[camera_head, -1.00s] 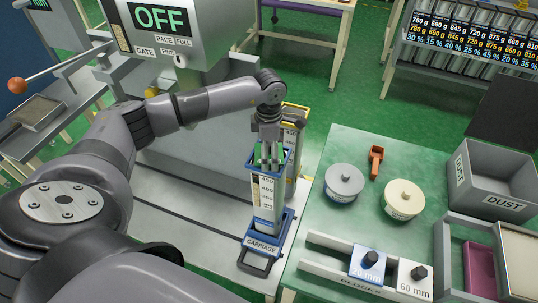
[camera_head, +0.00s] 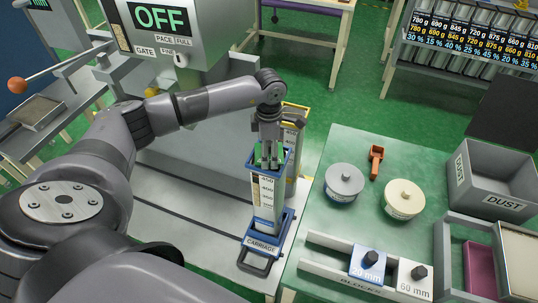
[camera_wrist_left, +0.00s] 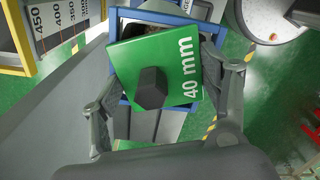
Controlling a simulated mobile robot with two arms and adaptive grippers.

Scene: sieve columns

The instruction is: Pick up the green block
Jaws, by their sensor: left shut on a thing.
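The green block (camera_wrist_left: 160,58) is a square plate marked 40 mm with a black knob on top. It sits at the open top of the blue-framed column (camera_head: 267,200), turned a little against the frame in the left wrist view. The column stands upright on the blue carriage (camera_head: 262,243). My left gripper (camera_head: 268,158) points down over the column and is shut on the green block, with one finger on each side of it. In the head view the fingers hide most of the block. My right gripper is not in view.
A yellow-framed column (camera_head: 295,115) stands close behind the blue one. The green table (camera_head: 330,215) to the right holds two round lids (camera_head: 344,181), an orange scoop (camera_head: 376,160), the block rack with a blue 20 mm block (camera_head: 368,266) and a white 60 mm block (camera_head: 411,278), and a grey dust bin (camera_head: 490,205).

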